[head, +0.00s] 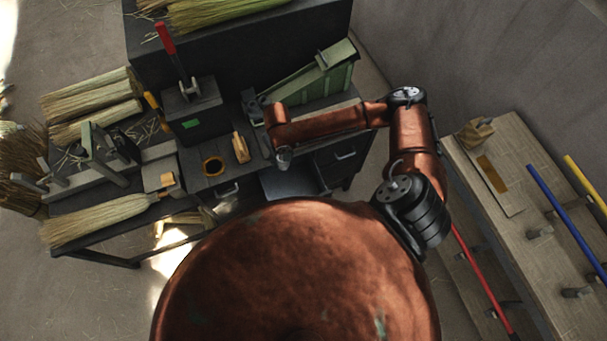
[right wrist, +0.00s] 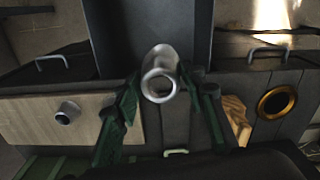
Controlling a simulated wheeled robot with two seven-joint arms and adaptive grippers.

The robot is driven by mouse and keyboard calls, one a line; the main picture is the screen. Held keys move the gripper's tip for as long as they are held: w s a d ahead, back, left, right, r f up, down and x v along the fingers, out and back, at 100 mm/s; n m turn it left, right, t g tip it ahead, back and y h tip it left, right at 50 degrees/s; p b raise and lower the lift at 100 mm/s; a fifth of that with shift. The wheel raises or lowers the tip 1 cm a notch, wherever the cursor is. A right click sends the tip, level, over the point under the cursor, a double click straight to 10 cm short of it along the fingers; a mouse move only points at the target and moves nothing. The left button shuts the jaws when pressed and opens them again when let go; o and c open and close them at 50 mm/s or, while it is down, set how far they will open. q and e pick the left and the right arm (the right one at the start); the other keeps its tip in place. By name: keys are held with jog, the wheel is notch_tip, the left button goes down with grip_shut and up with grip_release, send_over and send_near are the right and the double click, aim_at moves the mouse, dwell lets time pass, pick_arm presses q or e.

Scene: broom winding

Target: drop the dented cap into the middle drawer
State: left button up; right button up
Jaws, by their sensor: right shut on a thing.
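My right gripper (right wrist: 160,82) is shut on a silver metal cap (right wrist: 160,86), whose round open end faces the right wrist camera. A dent cannot be made out. The gripper is small in the head view (head: 284,150), with the cap at its tip. The middle drawer (right wrist: 170,25) is pulled out and looks empty where it shows; in the head view the drawer (head: 290,184) lies just in front of the gripper. The cap appears over the bench edge by the drawer; its height is unclear. My left gripper is not in view.
A second metal cap or ring (right wrist: 67,112) sits on a pale board left of the gripper. A gold ring (right wrist: 277,102) and a wooden block (head: 240,148) are on the bench. A red-handled lever (head: 166,40) stands behind. Closed drawers flank the open one.

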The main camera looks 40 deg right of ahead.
jog(key=d+f+p, duration=0.1)
jog(key=f, duration=0.1)
jog(key=s+d+f+p, duration=0.1)
jog(key=shift+s+d+f, duration=0.15)
jog(key=shift+d+f, duration=0.05)
jog(key=shift+f, duration=0.15)
pick_arm(q)
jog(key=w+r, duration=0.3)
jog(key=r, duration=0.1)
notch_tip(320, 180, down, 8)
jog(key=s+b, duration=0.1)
jog(key=b, duration=0.6)
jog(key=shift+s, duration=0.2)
pick_arm(e)
notch_tip(320, 180, down, 8)
jog(key=shift+s+d+n, duration=0.25)
jog(key=shift+d+n, duration=0.05)
jog(key=shift+d, duration=0.05)
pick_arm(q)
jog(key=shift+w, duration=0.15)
pick_arm(e)
jog(key=shift+r, duration=0.15)
jog(key=o, duration=0.9)
